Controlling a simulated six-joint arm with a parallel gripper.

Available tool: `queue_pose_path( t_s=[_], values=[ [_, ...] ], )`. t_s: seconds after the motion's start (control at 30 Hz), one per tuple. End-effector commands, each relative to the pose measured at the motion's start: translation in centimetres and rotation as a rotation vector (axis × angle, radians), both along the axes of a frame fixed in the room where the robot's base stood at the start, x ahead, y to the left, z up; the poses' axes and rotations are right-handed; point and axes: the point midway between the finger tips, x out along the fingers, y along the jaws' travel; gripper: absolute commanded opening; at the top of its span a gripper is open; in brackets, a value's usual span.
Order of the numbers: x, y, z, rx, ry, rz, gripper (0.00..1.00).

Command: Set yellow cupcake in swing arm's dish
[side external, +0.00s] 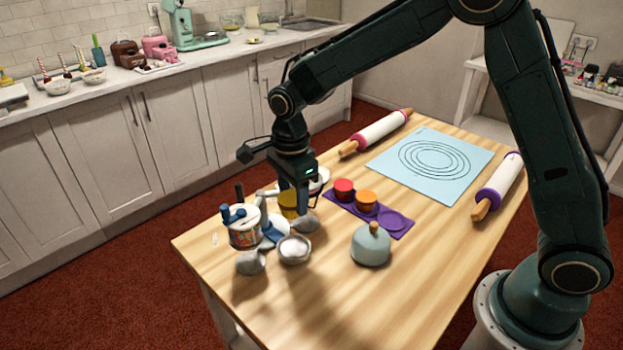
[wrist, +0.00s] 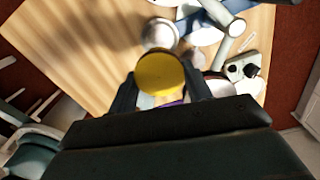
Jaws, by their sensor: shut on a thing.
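The yellow cupcake (side external: 288,204) is between the fingers of my gripper (side external: 303,203). In the wrist view the yellow cupcake (wrist: 165,70) shows its round top between the two dark fingers of my gripper (wrist: 161,88). The gripper is shut on it, just behind the blue and white swing-arm stand (side external: 269,228). A small white dish (side external: 294,249) is in front of the gripper; it also shows in the wrist view (wrist: 160,34), apart from the cupcake. A second white dish (side external: 321,177) is partly hidden behind my gripper. I cannot tell which dish the swing arm carries.
A purple tray (side external: 403,232) holds a red cupcake (side external: 344,190) and an orange cupcake (side external: 366,200). A teal dome (side external: 371,248) stands in front. The near table is clear.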

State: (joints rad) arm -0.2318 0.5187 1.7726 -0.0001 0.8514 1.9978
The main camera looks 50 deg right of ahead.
Motion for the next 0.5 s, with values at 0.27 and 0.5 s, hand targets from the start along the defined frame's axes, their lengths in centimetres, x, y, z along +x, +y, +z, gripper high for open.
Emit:
queue_pose_path(
  t_s=[0.27, 0.5],
  values=[
    [-0.1, 0.0, -5.0, -0.001, 0.004, 0.0, 0.26],
    [0.0, 0.0, -6.4, 0.0, -0.001, 0.0, 0.26]
  ],
)
